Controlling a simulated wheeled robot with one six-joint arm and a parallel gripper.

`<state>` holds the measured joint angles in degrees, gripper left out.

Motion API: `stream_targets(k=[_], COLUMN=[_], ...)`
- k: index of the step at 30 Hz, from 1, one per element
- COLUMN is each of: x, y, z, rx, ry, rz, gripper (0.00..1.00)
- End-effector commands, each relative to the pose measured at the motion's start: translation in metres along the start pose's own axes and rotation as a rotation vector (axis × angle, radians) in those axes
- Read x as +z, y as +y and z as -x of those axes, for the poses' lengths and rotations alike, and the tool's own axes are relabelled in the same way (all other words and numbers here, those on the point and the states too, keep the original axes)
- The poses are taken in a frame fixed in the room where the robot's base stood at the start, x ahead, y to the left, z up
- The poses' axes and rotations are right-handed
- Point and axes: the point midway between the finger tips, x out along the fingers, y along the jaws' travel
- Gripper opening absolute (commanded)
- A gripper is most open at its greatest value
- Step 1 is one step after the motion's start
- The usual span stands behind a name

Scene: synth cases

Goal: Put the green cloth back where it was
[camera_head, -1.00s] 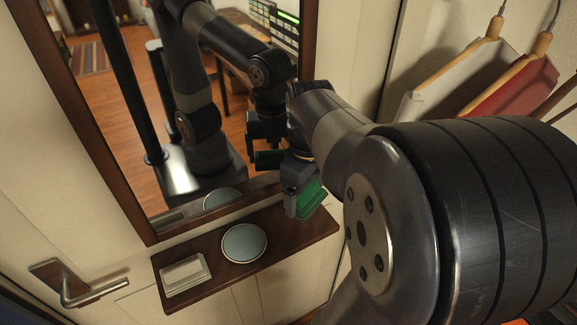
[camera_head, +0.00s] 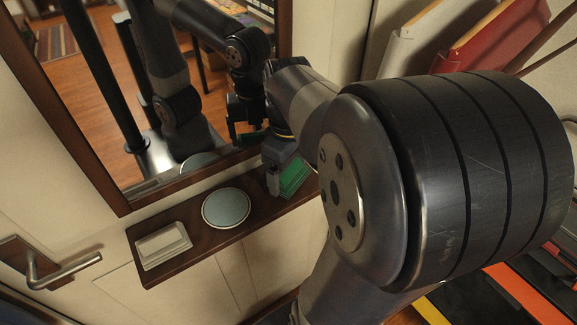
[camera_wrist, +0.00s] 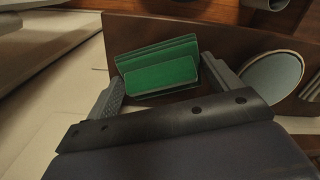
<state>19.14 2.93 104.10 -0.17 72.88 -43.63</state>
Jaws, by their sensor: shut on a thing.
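The green cloth (camera_head: 294,178) is folded and sits between the fingers of my gripper (camera_head: 274,182), at the right end of the dark wooden shelf (camera_head: 262,217). In the wrist view the folded cloth (camera_wrist: 160,72) lies between the two grey fingers of my gripper (camera_wrist: 172,88), over the shelf's end. The gripper is shut on it. I cannot tell whether the cloth touches the shelf. My arm hides the far right end of the shelf in the head view.
A round grey-blue dish (camera_head: 226,207) stands mid-shelf, left of my gripper. A pale rectangular block (camera_head: 162,245) lies at the shelf's left end. A framed mirror (camera_head: 110,110) rises behind. A door handle (camera_head: 50,270) juts out at lower left.

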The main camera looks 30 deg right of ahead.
Motion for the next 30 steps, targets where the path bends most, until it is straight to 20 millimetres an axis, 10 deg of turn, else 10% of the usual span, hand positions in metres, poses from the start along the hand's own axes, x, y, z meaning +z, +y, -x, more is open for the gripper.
stream_targets(k=[29,30], x=[0.000,0.000], y=[0.000,0.000], z=[-0.012,-0.011], rx=[0.000,0.000], ry=[0.000,0.000], rz=[0.000,0.000], gripper=[0.66,0.88])
